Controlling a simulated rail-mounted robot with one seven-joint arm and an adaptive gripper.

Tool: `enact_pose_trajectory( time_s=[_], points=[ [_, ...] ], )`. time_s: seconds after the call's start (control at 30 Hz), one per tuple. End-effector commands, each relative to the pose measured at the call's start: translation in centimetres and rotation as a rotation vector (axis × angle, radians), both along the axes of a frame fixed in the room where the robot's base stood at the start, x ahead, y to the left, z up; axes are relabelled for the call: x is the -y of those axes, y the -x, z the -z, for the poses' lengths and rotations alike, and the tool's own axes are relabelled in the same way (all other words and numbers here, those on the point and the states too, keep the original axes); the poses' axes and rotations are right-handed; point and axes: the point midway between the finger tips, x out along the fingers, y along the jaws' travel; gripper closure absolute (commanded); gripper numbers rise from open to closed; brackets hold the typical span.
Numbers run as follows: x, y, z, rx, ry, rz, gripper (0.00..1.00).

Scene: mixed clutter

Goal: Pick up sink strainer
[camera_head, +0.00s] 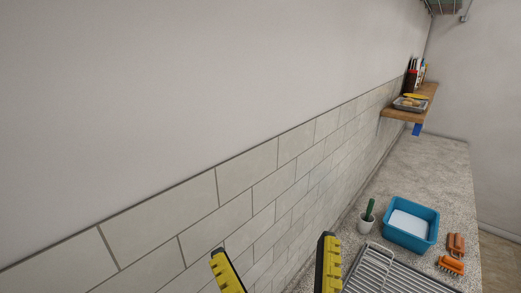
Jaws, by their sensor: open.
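I cannot make out a sink strainer in this view. My gripper (273,248) shows at the bottom middle, with two black fingers with yellow ribbed pads spread wide apart. It is open, and nothing shows between the fingers but tiled wall. The right finger is close in the picture to the left side of a grey ribbed rack (400,275) on the speckled counter (432,162). The picture's lower edge cuts off the rest of the counter.
A blue tub (406,240) with a pale inside stands behind the rack. A white cup (365,226) with a green-handled item is left of it. Two orange brushes (456,243) (450,265) lie right. A wooden shelf (397,115) holds a tray. The counter's far end is clear.

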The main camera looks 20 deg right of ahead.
Motion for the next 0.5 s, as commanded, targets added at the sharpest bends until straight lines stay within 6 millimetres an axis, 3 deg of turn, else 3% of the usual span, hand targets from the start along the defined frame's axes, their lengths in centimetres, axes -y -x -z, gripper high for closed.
enact_pose_trajectory(
  time_s=[0.03,0.1,0.2,0.3,0.4,0.43,0.5],
  points=[
    [-2.5,0.3,-3.2,0.078,0.014,-0.091,0.00],
    [-1.8,0.1,-7.6,0.051,0.007,-0.069,0.00],
    [-1.7,0.1,-11.5,0.049,0.000,-0.068,0.00],
    [-1.6,0.0,-14.5,0.046,-0.005,-0.068,0.00],
    [-1.6,0.0,-16.0,0.045,-0.008,-0.068,0.00],
    [-1.6,0.0,-16.1,0.045,-0.009,-0.069,0.02],
    [-1.6,0.0,-16.1,0.044,-0.010,-0.069,0.15]
  ],
)
